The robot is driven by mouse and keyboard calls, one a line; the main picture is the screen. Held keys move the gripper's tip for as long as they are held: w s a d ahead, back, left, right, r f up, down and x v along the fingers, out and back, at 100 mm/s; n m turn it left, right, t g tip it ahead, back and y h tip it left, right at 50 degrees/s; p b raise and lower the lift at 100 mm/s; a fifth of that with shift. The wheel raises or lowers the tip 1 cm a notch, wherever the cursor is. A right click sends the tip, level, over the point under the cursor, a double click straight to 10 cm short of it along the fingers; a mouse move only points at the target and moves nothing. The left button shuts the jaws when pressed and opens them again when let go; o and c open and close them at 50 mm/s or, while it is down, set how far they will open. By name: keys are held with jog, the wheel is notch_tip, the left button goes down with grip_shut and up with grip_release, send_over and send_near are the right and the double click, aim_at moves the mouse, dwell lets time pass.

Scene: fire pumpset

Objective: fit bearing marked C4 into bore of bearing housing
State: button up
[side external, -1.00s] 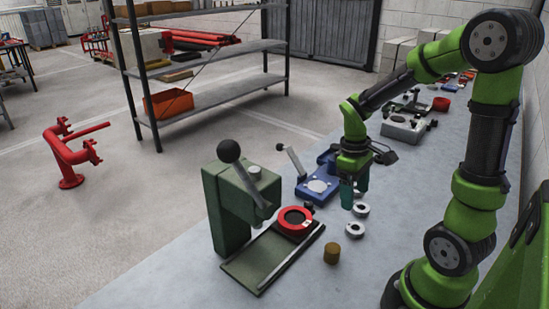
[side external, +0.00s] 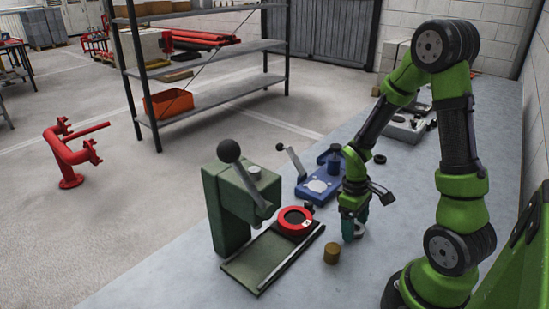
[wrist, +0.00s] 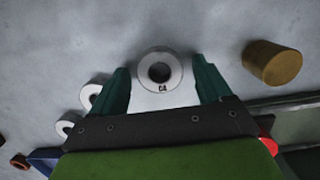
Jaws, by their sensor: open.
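The bearing marked C4 (wrist: 158,72) is a pale ring lying flat on the bench. In the wrist view it sits between the two teal fingers of my open gripper (wrist: 163,82), with a gap on each side. In the side view my gripper (side external: 354,228) is low at the bench and mostly hides the bearing. The red round bearing housing (side external: 283,229), with a dark bore, sits on the tray of the green press, left of my gripper. Only a red sliver of it (wrist: 266,143) shows in the wrist view.
A brass cylinder (side external: 332,253) stands close to my gripper, also in the wrist view (wrist: 272,63). Two more pale rings (wrist: 89,96) (wrist: 66,126) lie on the other side. The green lever press (side external: 228,205) and a blue fixture (side external: 318,188) stand nearby.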

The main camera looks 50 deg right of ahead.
jog(key=shift+c, duration=0.4)
jog(key=c, duration=1.2)
